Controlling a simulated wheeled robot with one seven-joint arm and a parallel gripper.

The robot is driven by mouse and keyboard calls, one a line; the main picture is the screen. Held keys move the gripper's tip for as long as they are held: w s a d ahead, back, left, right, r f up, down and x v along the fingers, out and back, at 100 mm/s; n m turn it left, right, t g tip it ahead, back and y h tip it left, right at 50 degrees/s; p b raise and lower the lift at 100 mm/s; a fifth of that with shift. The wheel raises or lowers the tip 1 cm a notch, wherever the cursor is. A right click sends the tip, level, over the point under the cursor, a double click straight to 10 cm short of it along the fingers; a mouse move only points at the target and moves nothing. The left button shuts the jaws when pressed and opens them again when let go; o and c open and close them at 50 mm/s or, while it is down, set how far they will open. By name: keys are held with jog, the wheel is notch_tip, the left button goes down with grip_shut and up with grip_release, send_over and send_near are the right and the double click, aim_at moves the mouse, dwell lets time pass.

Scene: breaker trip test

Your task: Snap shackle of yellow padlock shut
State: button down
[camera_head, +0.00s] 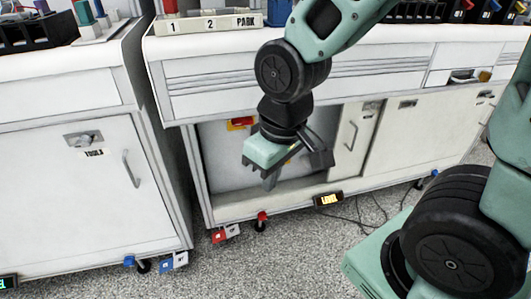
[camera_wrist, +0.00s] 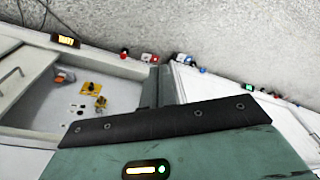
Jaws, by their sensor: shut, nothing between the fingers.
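A small yellow-brass item (camera_wrist: 101,102), which looks like the padlock, is inside the open cabinet bay in the wrist view. It is too small to tell how its shackle sits. In the head view, a sliver of yellow (camera_head: 288,161) shows behind my gripper, perhaps the same item. My gripper (camera_head: 270,183) is shut and empty, pointing down in front of the open bay. It hides part of the bay's back panel.
A yellow plate with a knob (camera_wrist: 91,88) is near the padlock; a red and yellow part (camera_head: 240,122) shows in the head view. The bay has a raised bottom edge (camera_head: 270,208). A closed door (camera_head: 392,135) stands right, a tool cabinet (camera_head: 75,170) left. The floor ahead is mostly clear.

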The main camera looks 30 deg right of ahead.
jog(key=w+d+f+m+t+b, duration=0.1)
jog(key=w+d+f+b, duration=0.25)
jog(key=f+b, duration=0.4)
jog(key=w+d+f+m+t+b, duration=0.25)
jog(key=w+f+b, duration=0.3)
jog(key=f, duration=0.35)
jog(key=w+d+f+t+b, duration=0.1)
jog(key=w+d+f+b, duration=0.25)
jog(key=f+b, duration=0.45)
jog(key=w+d+r+m+t+h+b, duration=0.1)
jog(key=w+d+t+h+b, duration=0.1)
jog(key=w+d+t, duration=0.3)
jog(key=w+d+r+m+t+h+b, duration=0.1)
jog(key=w+d+t, duration=0.4)
jog(key=w, duration=0.9)
jog(key=w+d+r+m+t+h+b, duration=0.1)
jog(key=w+d+r+t+h+b, duration=0.1)
jog(key=w, duration=0.8)
jog(key=shift+w+d+r+m+t+h+b, duration=0.15)
jog(key=shift+d+t+h+b, duration=0.35)
jog(key=shift+d+t, duration=0.35)
jog(key=shift+w+d+r+m+t+h+b, duration=0.1)
jog(key=shift+d+t+h+b, duration=0.3)
jog(key=shift+d+t+b, duration=0.3)
jog(key=f, duration=0.1)
jog(key=f+b, duration=0.1)
jog(key=f, duration=0.1)
jog(key=shift+s, duration=0.2)
jog(key=shift+f+b, duration=0.5)
jog(key=shift+b, duration=0.15)
